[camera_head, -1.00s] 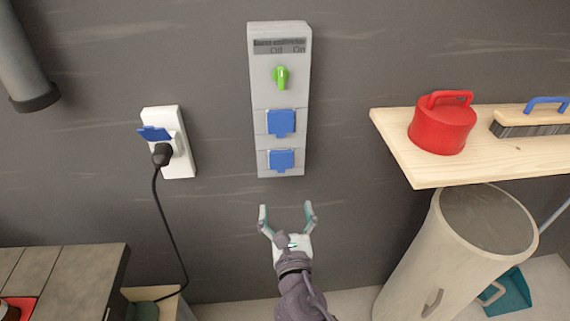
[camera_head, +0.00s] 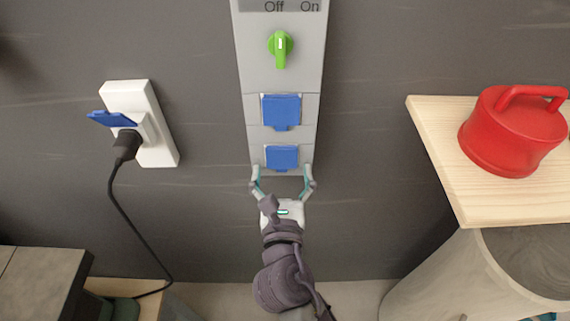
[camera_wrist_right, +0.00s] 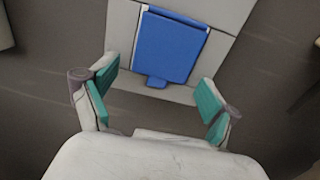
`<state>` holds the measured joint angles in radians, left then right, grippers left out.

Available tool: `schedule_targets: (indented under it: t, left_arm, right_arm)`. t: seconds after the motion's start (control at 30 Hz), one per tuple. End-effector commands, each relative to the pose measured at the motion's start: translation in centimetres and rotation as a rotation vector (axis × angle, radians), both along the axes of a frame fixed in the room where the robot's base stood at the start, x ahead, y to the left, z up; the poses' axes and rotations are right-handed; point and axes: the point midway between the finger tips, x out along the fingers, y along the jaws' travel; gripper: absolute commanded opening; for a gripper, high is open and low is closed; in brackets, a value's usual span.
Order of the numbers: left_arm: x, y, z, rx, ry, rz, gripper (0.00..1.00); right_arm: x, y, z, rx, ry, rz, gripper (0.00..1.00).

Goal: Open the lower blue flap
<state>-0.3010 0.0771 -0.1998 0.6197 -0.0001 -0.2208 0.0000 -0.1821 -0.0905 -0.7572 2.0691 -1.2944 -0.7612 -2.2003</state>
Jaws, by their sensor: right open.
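The lower blue flap (camera_head: 282,157) is shut flat at the bottom of the grey wall panel (camera_head: 251,100). In the right wrist view the flap (camera_wrist_right: 170,45) lies ahead between my fingers, with a small tab at its lower edge. The upper blue flap (camera_head: 281,111) is also shut, just above it. My right gripper (camera_head: 281,183) is open and empty just below the lower flap, its fingers spread to either side of the panel's lower end. In the right wrist view the open gripper (camera_wrist_right: 155,98) shows teal finger pads. My left gripper is not in view.
A green knob (camera_head: 280,46) sits higher on the panel. To the left, a white wall socket (camera_head: 156,142) has a raised blue flap and a black plug (camera_head: 127,145) with a hanging cord. A wooden shelf (camera_head: 450,170) with a red container (camera_head: 510,135) is at right.

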Motion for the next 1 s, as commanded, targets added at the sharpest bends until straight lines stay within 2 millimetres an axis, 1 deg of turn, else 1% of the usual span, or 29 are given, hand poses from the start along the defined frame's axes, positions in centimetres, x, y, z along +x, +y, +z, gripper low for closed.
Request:
schedule_targets:
  t: [0.23, 0.27, 0.3, 0.77, 0.8, 0.93, 1.0]
  left_arm:
    - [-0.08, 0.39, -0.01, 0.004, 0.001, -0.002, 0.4]
    - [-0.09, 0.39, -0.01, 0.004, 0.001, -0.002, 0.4]
    - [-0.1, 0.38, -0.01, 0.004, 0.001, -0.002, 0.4]
    - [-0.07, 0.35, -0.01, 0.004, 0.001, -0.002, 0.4]
    - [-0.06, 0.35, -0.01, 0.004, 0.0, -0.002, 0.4]
    - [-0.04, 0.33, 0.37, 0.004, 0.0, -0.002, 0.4]
    - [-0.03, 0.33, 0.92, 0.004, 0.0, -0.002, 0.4]
  right_arm:
    - [-0.04, 0.03, 0.03, 0.0, 0.0, 0.0, 0.88]
    - [-0.04, 0.03, 0.03, 0.0, 0.0, 0.0, 0.86]
    - [-0.03, 0.03, 0.03, 0.0, 0.0, 0.0, 0.79]
    - [-0.02, 0.02, 0.01, 0.0, 0.0, 0.0, 0.03]
    - [-0.02, 0.02, 0.01, 0.0, 0.0, 0.0, 0.0]
    - [-0.04, 0.02, 0.17, 0.0, 0.004, 0.0, 0.0]
    - [-0.09, 0.02, 0.34, 0.0, 0.012, 0.0, 0.0]
